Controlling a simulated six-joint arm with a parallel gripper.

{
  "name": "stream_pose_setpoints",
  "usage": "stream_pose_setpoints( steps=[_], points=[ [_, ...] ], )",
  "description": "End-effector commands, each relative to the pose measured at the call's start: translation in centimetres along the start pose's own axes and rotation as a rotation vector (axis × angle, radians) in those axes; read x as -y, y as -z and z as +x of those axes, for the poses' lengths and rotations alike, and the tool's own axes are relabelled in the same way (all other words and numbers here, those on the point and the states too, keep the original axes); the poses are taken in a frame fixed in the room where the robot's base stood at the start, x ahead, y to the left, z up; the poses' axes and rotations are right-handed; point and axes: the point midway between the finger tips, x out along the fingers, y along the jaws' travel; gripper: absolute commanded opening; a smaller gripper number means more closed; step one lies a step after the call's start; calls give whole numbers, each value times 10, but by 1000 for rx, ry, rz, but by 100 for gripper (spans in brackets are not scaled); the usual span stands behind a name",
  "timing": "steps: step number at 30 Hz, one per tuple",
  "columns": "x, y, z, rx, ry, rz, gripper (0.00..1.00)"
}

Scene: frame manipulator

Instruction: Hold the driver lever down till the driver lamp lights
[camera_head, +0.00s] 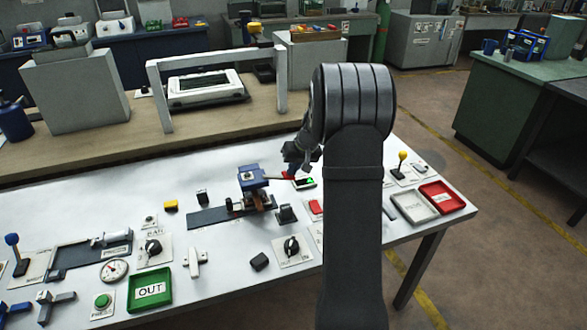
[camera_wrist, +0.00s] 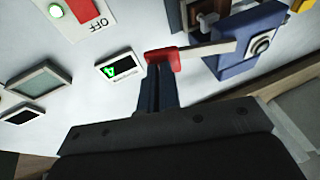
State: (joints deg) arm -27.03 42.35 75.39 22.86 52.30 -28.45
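The driver lever is a pale bar with a red end (camera_wrist: 174,54), running from a blue housing (camera_wrist: 243,42) in the wrist view. In the head view the blue housing (camera_head: 252,177) stands mid-table, with the lever pointing right. My gripper (camera_wrist: 160,68) has its two dark fingers together, their tips right at the red end. I see no gap between them; contact is hard to judge. In the head view my arm hides most of the gripper (camera_head: 297,165). Beside the lever's end, a small dark white-rimmed panel (camera_wrist: 121,66) shows a lit green mark. Its green light (camera_head: 310,181) also shows in the head view.
A black block (camera_head: 286,214), a knob panel (camera_head: 292,248), a green OUT tray (camera_head: 150,308) and a red tray (camera_head: 458,207) stand on the white table.

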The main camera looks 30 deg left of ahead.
Motion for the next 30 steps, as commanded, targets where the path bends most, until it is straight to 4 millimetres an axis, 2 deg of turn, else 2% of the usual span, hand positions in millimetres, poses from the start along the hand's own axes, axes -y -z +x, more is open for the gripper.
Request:
stream_pose_setpoints(
  steps=[22,26,30],
  points=[
    [-1,-4,3,14,2,2,0],
    [-2,0,-10,9,1,1,0],
    [-4,10,-40,2,-1,-1,0]
  ],
)
